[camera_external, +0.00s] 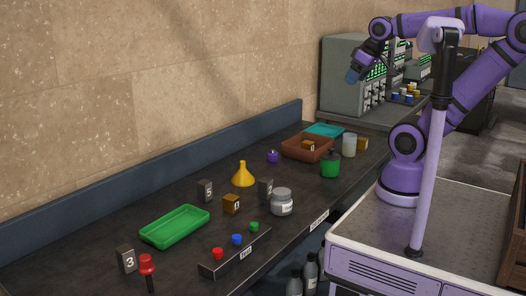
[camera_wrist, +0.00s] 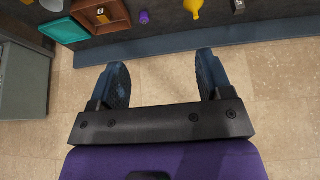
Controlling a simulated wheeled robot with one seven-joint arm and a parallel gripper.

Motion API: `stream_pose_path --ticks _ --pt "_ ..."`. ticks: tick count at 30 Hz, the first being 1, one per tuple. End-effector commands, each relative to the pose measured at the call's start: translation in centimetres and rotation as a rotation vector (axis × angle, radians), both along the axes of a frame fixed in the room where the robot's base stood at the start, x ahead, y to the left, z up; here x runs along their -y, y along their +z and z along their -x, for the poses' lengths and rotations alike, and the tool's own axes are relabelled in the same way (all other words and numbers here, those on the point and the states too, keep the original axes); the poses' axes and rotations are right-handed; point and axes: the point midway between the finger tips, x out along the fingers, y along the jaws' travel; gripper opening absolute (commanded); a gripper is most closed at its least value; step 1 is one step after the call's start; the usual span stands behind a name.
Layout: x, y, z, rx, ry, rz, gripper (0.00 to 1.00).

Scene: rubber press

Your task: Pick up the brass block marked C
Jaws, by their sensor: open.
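Three brass blocks show in the external view, and their letters are too small to read, so I cannot tell which is C. One brass block (camera_external: 231,204) stands on the dark bench beside the yellow funnel. Another brass block (camera_external: 309,146) sits inside the brown tray (camera_external: 293,151); it also shows in the wrist view (camera_wrist: 102,15). A third brass-coloured block (camera_external: 362,144) stands at the bench's right end, past the white cup. My gripper (camera_external: 354,76) is raised well above the bench; in the wrist view my gripper (camera_wrist: 161,65) is open, with nothing between its fingers.
The yellow funnel (camera_external: 243,175), grey jar (camera_external: 281,202), green container (camera_external: 330,166), white cup (camera_external: 349,145) and numbered dark blocks stand on the bench. A green tray (camera_external: 175,228) and button panel (camera_external: 235,252) lie at the left. Grey equipment (camera_external: 344,72) stands behind.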

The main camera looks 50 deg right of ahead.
Motion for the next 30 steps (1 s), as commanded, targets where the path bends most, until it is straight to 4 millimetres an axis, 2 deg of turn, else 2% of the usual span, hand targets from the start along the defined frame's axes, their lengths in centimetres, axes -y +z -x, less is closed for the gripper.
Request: stream_pose_path --ticks 5,14,23,30 --pt "1.4 0.1 -2.6 -0.039 -0.018 0.047 0.72" --pt "7.2 -0.9 -9.7 -0.156 -0.035 0.152 0.72" --pt "15.4 -4.4 -15.5 -0.278 -0.027 0.196 0.72" --pt "23.3 -8.9 -18.3 -0.364 -0.009 0.187 0.72"
